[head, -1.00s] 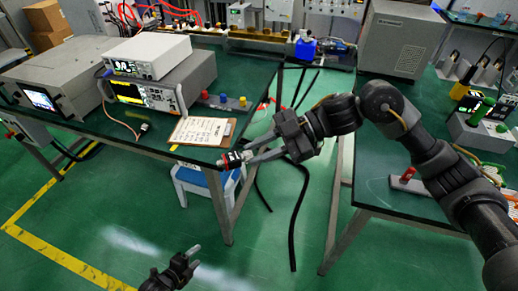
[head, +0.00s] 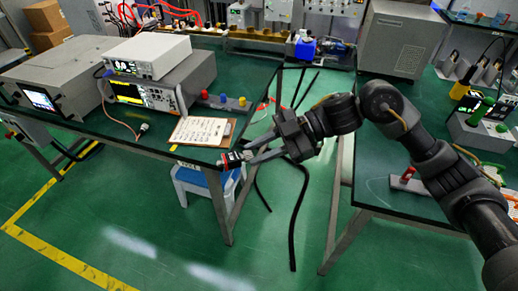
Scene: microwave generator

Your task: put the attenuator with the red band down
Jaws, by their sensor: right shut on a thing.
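The attenuator with the red band (head: 232,160) is a small dark cylinder with a red part. It is in the fingers of my right gripper (head: 246,157), at the near right corner of the left green-topped table (head: 150,137). My right gripper is shut on it, and the arm reaches in from the right across the gap between the tables. I cannot tell whether the attenuator touches the table top. My left gripper is not in view.
A clipboard with paper (head: 200,131) lies just behind the attenuator. Instruments (head: 150,90) fill the back of the left table. Red, blue and yellow caps (head: 223,98) stand behind the clipboard. The right table (head: 375,190) lies under my right arm. A blue-topped stool (head: 205,178) stands below the left table.

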